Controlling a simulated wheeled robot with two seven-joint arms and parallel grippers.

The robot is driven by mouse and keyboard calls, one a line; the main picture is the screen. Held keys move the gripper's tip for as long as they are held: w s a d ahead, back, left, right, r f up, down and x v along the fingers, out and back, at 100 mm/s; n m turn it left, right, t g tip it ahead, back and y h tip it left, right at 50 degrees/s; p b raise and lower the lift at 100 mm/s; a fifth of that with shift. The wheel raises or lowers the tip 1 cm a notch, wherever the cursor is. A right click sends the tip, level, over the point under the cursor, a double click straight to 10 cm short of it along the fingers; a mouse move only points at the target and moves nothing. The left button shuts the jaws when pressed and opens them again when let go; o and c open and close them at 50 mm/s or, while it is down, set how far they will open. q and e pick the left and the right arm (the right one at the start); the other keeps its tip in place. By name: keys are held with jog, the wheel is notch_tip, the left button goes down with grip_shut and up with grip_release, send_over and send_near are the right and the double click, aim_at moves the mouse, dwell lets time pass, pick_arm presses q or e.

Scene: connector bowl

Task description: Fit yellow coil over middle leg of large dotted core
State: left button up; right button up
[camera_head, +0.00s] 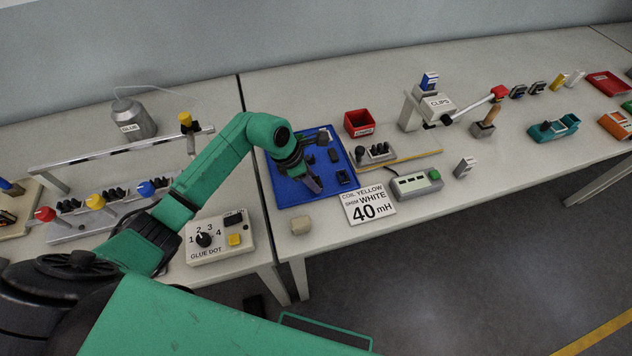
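No dot shows at this size, so I cannot tell which is the large dotted core. I cannot pick out the yellow coil with certainty. My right gripper is not in view.
A card (368,205) reading coil yellow, white, 40 mH lies right of the tray. A glue dot box (219,238) is at left, with red, yellow and blue handled items behind. A red bin (359,122), a clips press (430,108) and a grey tester (416,185) stand right.

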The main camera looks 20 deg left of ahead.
pick_arm(q)
grip_shut()
jog(key=shift+r, duration=0.15)
